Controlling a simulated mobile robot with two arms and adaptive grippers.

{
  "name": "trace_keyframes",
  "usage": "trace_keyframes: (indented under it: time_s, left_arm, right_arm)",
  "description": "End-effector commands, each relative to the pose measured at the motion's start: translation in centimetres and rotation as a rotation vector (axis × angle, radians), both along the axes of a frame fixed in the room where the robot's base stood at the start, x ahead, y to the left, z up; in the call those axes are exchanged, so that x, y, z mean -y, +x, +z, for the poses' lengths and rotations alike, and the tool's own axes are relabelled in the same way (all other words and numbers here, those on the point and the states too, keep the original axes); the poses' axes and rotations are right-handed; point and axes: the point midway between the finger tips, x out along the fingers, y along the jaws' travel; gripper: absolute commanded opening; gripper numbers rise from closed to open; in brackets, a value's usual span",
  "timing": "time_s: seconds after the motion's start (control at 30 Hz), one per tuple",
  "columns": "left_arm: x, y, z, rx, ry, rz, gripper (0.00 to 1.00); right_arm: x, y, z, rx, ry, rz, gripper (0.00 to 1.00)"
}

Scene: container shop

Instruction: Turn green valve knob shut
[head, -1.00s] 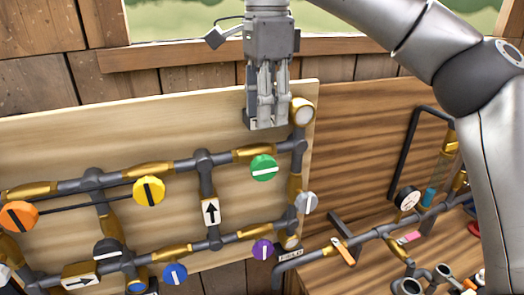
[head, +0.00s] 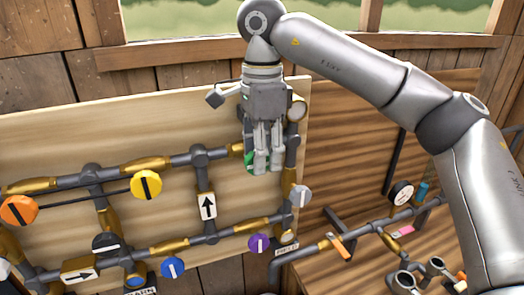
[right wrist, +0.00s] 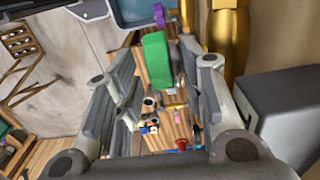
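The green valve knob (head: 249,161) sits on the upper pipe run of the pale wooden panel. In the head view my right gripper (head: 263,167) hangs in front of it and hides most of it, including its white bar. In the right wrist view the green knob (right wrist: 157,58) shows edge-on between the spread fingers of my right gripper (right wrist: 160,75). Gaps show between the knob and the fingers on both sides, so the gripper is open. My left gripper is not in view.
Nearby on the panel are a yellow knob (head: 146,185), an orange knob (head: 19,210), a purple knob (head: 258,243), a blue knob (head: 173,267) and a grey-white knob (head: 301,196). A gauge (head: 401,193) and more pipes stand at the right.

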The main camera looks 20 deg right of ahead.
Motion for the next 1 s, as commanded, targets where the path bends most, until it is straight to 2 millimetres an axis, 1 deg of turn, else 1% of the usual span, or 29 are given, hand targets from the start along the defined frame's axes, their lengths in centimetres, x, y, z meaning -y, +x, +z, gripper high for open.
trace_keyframes:
  time_s: [0.03,0.3,0.47,0.67,0.87,1.0]
  left_arm:
    - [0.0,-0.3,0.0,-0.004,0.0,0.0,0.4]
    - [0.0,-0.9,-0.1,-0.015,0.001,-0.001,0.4]
    - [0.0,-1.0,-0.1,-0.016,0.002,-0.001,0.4]
    - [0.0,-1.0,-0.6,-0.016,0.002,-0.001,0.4]
    - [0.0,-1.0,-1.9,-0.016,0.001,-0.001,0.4]
    - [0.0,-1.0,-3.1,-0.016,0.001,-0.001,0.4]
  right_arm:
    - [0.0,0.0,0.0,0.0,0.0,0.0,0.35]
    - [0.0,0.0,0.0,0.0,0.0,0.0,0.0]
    - [0.0,0.0,0.0,0.0,0.002,0.0,0.0]
    - [0.1,0.0,-0.1,-0.001,0.039,-0.001,0.0]
    - [0.3,0.1,-0.4,-0.004,0.145,-0.001,0.0]
    - [0.6,0.1,-0.7,-0.008,0.26,-0.004,0.0]
